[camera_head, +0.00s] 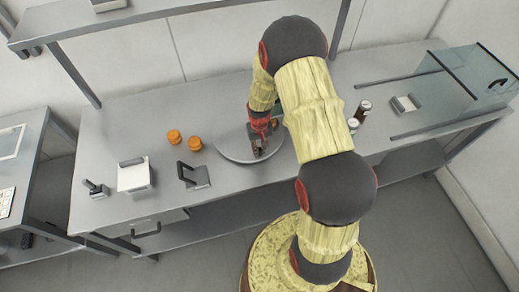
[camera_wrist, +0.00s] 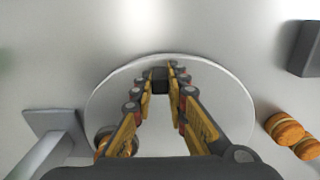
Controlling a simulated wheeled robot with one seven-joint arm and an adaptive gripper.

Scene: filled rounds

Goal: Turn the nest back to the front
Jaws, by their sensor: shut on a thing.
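The round grey turntable (camera_head: 230,146) lies flat on the steel bench, and it fills the middle of the wrist view (camera_wrist: 215,75). My gripper (camera_head: 260,150) is low over its front part, fingers pointing down. In the wrist view my gripper (camera_wrist: 161,82) is shut on a small dark peg (camera_wrist: 160,80) near the disc's edge. A round nest (camera_wrist: 102,136) with an orange-brown piece in it shows beside my left-hand finger, partly hidden. In the head view an orange bit (camera_head: 275,122) shows behind my gripper, at the back of the disc.
Two orange-brown rounds (camera_head: 174,136) (camera_head: 195,143) stand left of the disc. A dark upright stand (camera_head: 194,176) is at front left, with a white-topped box (camera_head: 134,176) beyond. Jars (camera_head: 363,107) stand right of my arm. A grey post with a base (camera_wrist: 50,125) is close to the disc.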

